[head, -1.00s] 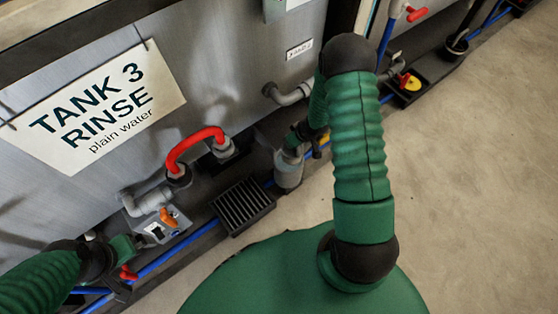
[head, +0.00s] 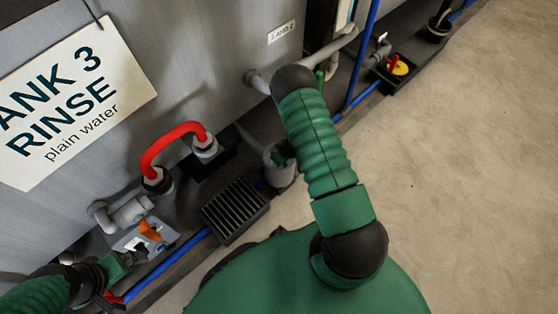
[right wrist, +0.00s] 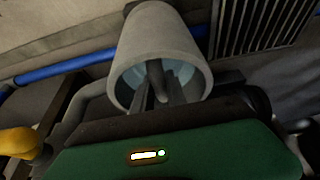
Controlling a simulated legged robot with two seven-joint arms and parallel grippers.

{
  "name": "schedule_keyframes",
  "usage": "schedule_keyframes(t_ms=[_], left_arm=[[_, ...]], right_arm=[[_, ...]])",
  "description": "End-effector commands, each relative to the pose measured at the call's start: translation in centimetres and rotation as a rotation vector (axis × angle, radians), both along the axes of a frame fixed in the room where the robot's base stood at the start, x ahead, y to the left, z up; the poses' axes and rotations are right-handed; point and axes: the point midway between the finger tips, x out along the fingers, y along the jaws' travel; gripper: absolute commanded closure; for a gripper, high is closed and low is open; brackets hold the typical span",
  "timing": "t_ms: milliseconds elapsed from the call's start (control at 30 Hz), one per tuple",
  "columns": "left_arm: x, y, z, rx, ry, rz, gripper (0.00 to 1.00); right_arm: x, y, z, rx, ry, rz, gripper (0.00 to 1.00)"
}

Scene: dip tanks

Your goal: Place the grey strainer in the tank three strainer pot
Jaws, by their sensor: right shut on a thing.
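A grey round pot (head: 280,178) stands low beside tank three, just right of a black slotted grate. In the right wrist view the same grey pot (right wrist: 160,38) has its open mouth towards me, with a bluish inside. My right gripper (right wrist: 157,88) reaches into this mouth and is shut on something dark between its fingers. I cannot make out the grey strainer's shape; it is hidden by the fingers and the pot wall. My left gripper (head: 128,262) is beside a grey box with an orange lever (head: 150,231); its fingers are too unclear to tell open or shut.
The tank wall has a sign (head: 75,105) reading tank 3 rinse. A red looped hose (head: 172,140) and the black grate (head: 236,210) sit left of the pot. A blue pipe (head: 190,252) runs along the floor. Bare floor (head: 450,180) lies to the right.

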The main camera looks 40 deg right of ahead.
Motion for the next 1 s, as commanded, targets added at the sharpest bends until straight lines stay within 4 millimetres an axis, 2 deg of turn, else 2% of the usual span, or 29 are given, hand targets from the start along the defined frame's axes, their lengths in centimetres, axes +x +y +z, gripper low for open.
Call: schedule_keyframes(t_ms=[33, 300, 333, 500, 800, 867, 1000], left_arm=[[0.0, 0.0, -0.5, 0.000, 0.000, 0.000, 0.00], [0.0, 0.0, -0.3, 0.000, 0.000, 0.000, 0.00], [0.0, 0.0, -0.3, 0.000, 0.000, 0.000, 0.00], [0.0, 0.0, -0.3, 0.000, 0.000, 0.000, 0.00], [0.0, 0.0, -0.1, 0.000, 0.000, 0.000, 0.00], [0.0, 0.0, 0.3, 0.000, 0.000, 0.000, 0.00], [0.0, 0.0, 2.3, 0.000, 0.000, 0.000, 0.00]], right_arm=[[0.1, 0.0, -0.6, -0.001, -0.002, 0.001, 1.00], [0.1, 0.0, -0.6, 0.000, -0.002, 0.000, 1.00], [0.1, 0.0, -0.6, 0.000, -0.002, 0.000, 0.81], [0.1, 0.0, -0.5, 0.000, -0.002, 0.000, 0.61], [0.1, 0.0, -0.2, 0.000, -0.002, 0.000, 0.61], [-0.1, 0.0, 0.4, 0.000, -0.002, -0.001, 0.61], [-1.1, -0.1, 3.5, 0.000, -0.003, -0.002, 0.61]])
